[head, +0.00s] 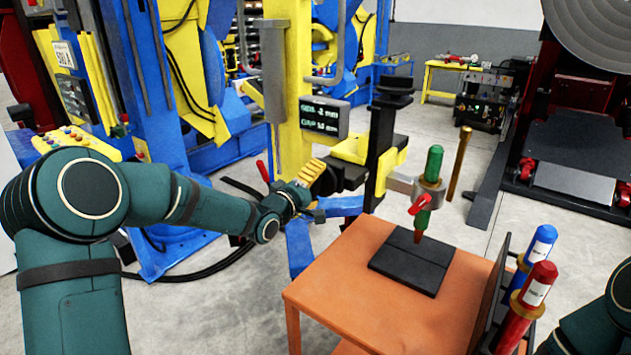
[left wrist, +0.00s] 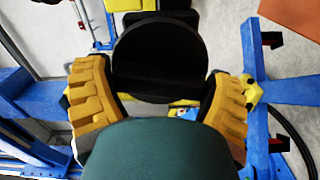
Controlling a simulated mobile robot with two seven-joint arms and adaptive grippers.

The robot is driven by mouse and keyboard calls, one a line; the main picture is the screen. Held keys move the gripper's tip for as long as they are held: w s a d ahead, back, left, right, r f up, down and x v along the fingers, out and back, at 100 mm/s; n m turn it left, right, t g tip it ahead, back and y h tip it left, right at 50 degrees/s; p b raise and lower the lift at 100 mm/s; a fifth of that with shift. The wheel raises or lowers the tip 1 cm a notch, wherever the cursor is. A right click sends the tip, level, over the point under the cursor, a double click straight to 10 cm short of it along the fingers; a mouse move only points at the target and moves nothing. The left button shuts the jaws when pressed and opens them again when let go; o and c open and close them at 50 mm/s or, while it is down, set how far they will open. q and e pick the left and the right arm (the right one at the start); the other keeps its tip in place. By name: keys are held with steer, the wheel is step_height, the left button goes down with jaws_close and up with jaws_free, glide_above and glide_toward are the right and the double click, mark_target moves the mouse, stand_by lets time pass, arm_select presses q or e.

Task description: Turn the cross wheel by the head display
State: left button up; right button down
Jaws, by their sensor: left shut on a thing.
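The head display (head: 325,117) is a dark box with lit green text on the yellow column. Below it, my left gripper (head: 312,172) is shut on the cross wheel, a dark round part (head: 326,184) at the side of the black head. In the left wrist view, the wheel's black disc (left wrist: 158,62) sits between the ribbed yellow fingers of my left gripper (left wrist: 160,82). The wheel's spokes cannot be made out, and part of the wheel is hidden by the fingers. My right gripper is not in view.
An orange table (head: 365,300) with a black plate (head: 412,262) stands right of the head. A green torch (head: 430,185) with a red lever hangs above the plate. Blue and red cylinders (head: 528,300) stand at the table's right. Blue base legs (head: 298,248) lie below my left gripper.

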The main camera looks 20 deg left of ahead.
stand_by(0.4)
arm_select(q)
steer(key=o, duration=0.9)
steer(key=v, duration=1.2)
